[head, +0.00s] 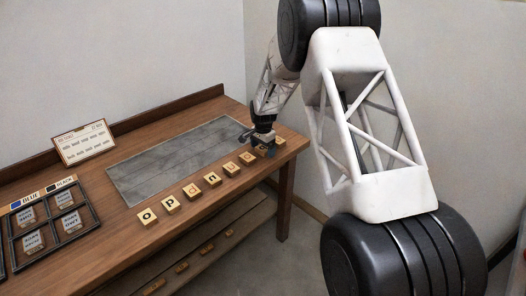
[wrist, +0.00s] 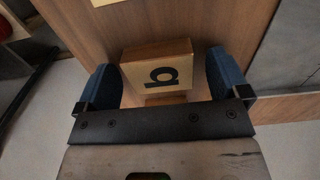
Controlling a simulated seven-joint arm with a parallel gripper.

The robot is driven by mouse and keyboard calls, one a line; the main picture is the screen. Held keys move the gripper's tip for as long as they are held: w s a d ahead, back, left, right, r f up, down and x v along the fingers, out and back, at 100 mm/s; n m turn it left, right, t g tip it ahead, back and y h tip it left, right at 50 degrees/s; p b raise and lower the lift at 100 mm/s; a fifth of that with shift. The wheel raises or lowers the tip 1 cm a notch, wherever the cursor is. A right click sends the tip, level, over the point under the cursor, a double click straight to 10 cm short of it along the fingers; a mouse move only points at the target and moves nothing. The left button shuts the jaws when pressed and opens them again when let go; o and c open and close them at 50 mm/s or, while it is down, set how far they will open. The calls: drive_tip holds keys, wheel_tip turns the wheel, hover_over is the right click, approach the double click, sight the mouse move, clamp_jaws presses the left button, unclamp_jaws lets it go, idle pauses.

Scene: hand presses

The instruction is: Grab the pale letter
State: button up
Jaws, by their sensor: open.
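A row of small tan letter blocks runs along the front of the wooden table. My gripper (head: 259,137) is low over the right end of the row, at the last block (head: 268,151), which it partly hides in the head view. In the wrist view, this block (wrist: 158,60) shows a dark letter and lies between my two open blue fingers, with a gap visible on each side. Other blocks carry a dark o (head: 148,217), a dark p (head: 171,204), a reddish letter (head: 192,191) and a dark n (head: 212,179). A fainter orange letter block (head: 231,169) is also there.
A grey slab (head: 150,170) lies behind the row. A dark divided tray (head: 75,200) with labelled pieces and a propped sign (head: 85,143) are at the left. The table's right edge is close to my gripper. More blocks (head: 182,267) lie on a lower shelf.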

sight(263, 148)
drive_tip(key=c, duration=1)
drive_tip(key=shift+r, duration=0.1)
drive_tip(key=shift+r, duration=0.65)
wheel_tip(263, 148, up, 2)
drive_tip(key=shift+r, duration=0.15)
drive_tip(key=s+d+r, duration=0.1)
drive_tip(key=s+d, duration=0.2)
drive_tip(key=s, duration=1.2)
drive_tip(key=shift+s+d, duration=0.2)
drive_tip(key=shift+s, duration=0.1)
drive_tip(key=shift+r, duration=0.15)
